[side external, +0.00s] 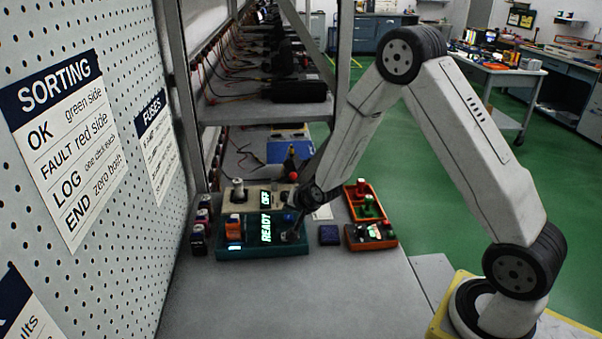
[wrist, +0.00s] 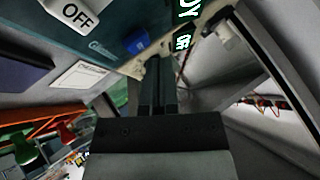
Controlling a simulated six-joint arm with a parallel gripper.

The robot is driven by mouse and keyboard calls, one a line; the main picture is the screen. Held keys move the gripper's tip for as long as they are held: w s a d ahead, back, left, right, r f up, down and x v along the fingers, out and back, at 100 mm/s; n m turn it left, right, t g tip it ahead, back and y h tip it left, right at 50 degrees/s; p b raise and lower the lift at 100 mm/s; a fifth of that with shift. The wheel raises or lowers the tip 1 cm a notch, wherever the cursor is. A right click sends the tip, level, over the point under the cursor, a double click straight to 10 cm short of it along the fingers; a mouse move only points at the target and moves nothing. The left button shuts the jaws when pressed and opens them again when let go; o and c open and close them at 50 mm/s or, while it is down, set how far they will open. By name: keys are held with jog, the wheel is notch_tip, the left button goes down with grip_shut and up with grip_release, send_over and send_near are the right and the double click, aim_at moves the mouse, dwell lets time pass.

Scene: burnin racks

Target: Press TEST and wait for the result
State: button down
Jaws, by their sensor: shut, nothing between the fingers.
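A teal tester box (side external: 262,250) stands on the grey bench with a lit display (side external: 266,228) reading READY. A blue button (side external: 290,216) is near its right end. The wrist view shows the blue button (wrist: 137,42) beside the fingertips, and part of the lit display (wrist: 187,9). I cannot read a TEST label.
A beige unit (side external: 251,200) with an OFF display stands behind the tester. Orange bins (side external: 362,208) and a dark blue block (side external: 329,235) are to the right. The front bench is clear.

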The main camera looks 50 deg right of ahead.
aim_at(290, 219)
jog(key=shift+f, duration=0.9)
dwell(1.7)
jog(key=shift+r, duration=0.9)
jog(key=shift+r, duration=0.1)
dwell(0.3)
jog(key=shift+r, duration=2.4)
jog(key=shift+s, duration=0.1)
